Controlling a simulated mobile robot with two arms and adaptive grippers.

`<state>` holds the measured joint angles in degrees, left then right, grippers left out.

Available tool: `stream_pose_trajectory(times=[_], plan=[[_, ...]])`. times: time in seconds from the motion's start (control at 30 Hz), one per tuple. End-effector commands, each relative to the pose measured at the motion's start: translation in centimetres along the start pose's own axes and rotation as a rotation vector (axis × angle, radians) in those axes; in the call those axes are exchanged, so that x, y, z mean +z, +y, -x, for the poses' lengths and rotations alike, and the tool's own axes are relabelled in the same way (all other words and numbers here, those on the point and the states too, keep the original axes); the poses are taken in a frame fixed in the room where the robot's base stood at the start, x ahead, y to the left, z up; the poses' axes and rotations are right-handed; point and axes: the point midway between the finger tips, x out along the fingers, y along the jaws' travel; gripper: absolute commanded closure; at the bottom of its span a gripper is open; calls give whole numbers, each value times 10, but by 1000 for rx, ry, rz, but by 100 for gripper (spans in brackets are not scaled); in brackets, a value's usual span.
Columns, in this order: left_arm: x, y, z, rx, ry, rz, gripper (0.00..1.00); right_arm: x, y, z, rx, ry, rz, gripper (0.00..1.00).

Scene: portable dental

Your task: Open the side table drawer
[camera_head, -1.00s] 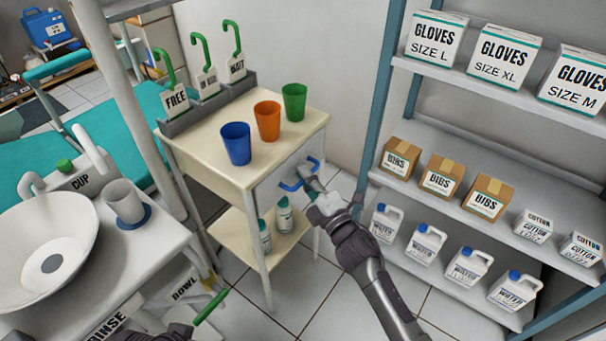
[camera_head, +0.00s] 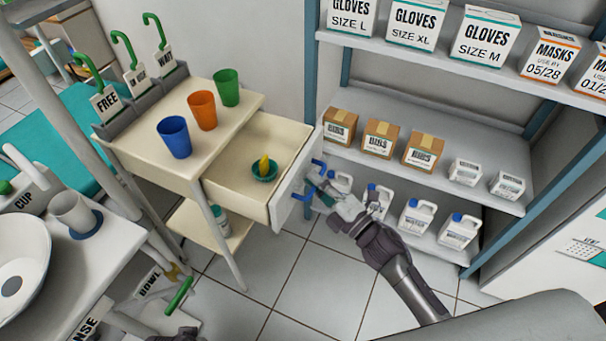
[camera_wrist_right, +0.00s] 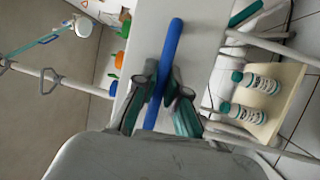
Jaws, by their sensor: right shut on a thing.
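The side table (camera_head: 150,148) is cream with a grey front. Its drawer (camera_head: 232,181) is pulled well out to the right. Inside the drawer sits a small green bowl (camera_head: 264,175) with a yellow thing (camera_head: 264,164) in it. The blue drawer handle (camera_head: 302,195) is on the drawer's outer face. My right gripper (camera_head: 322,190) is at that handle, and in the right wrist view my fingers (camera_wrist_right: 161,101) are closed around the blue handle bar (camera_wrist_right: 174,45). My left gripper (camera_head: 178,334) shows only partly at the bottom edge, by a green bar; its fingers are unclear.
Blue (camera_head: 174,137), orange (camera_head: 202,110) and green (camera_head: 227,87) cups stand on the table top. A shelf unit (camera_head: 470,119) with boxes and jugs is close on the right. A counter with a sink (camera_head: 22,255) is at left. The floor in front is clear.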

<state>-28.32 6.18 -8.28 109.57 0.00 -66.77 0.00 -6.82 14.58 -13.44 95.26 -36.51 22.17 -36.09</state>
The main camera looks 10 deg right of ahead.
Motion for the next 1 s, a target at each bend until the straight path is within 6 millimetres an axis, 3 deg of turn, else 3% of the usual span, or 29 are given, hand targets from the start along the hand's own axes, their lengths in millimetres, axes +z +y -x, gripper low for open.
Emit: stream_pose_trajectory(times=[0.43,0.47,0.6,0.87,1.0], plan=[[1,0,-3,0,-1,-1,100,2,0,4,-2,-1,0,100],[1,0,-3,0,-1,-1,100,2,0,4,-2,-1,0,84],[1,0,-3,0,-1,-1,100,2,0,4,-2,-1,0,63],[1,0,-2,0,-1,1,100,2,0,4,-1,0,0,63],[1,0,-2,0,-1,1,100,2,-1,13,-3,-1,-1,63]])
